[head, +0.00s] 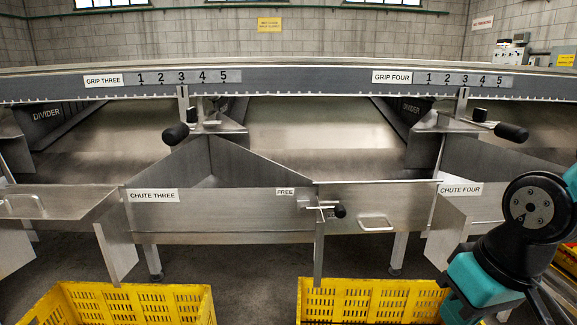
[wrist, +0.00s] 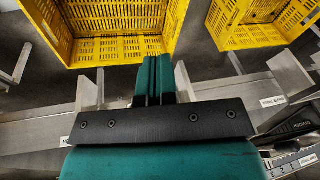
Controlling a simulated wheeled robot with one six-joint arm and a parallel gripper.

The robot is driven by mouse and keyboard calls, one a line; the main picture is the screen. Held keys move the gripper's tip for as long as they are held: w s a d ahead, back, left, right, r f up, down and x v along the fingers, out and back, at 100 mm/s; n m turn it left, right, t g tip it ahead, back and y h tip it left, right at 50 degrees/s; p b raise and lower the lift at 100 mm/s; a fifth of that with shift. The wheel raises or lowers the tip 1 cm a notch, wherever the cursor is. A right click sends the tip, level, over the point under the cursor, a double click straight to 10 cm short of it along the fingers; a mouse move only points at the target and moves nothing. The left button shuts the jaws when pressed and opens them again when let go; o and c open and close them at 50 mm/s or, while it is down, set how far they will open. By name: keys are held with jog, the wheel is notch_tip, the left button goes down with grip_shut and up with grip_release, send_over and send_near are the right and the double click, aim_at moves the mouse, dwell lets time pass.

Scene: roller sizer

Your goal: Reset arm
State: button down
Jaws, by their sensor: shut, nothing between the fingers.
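My gripper (wrist: 153,82) is shut and empty in the wrist view, with its teal fingers together. It points toward a yellow crate (wrist: 128,48) at the top of that view, and I cannot tell the gap between them. In the head view my teal and black arm fills the lower right, in front of the chute four side; my fingertips do not show there.
Chute three (head: 220,213) and chute four (head: 458,208) stand ahead, with a handled gate (head: 405,222) between them. Yellow crates (head: 120,300) (head: 365,292) stand on the floor below. Grip levers (head: 175,135) (head: 510,132) stick out under the numbered rail (head: 300,82).

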jog(key=s+a+n+g+y+b, duration=0.2)
jog(key=s+a+n+b, duration=0.15)
jog(key=s+a, duration=0.35)
notch_tip(320, 180, up, 38)
jog(key=p, duration=3.8)
jog(key=shift+s+r+n, duration=0.25)
jog(key=shift+n, duration=0.2)
jog(key=shift+a, duration=0.1)
